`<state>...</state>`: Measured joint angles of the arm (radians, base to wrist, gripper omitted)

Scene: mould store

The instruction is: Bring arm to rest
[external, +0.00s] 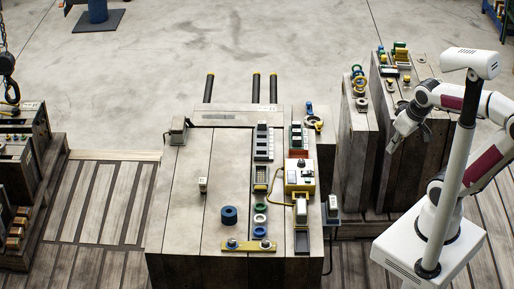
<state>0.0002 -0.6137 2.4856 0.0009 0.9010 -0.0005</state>
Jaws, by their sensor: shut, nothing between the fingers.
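My gripper (392,146) is at the right of the external view, at the end of my white arm. It points down and to the left, with its fingers shut and nothing held. It appears in front of the tall wooden blocks at the right, apart from the items on the main wooden block. The gap between the gripper and the blocks behind it cannot be told from this view.
A large wooden block (185,210) stands in the middle, bearing a blue ring (229,215), a yellow control box (300,177) and a yellow bar (248,246). Tall blocks (358,150) with small parts on top stand near my arm. A hook (8,65) hangs at far left.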

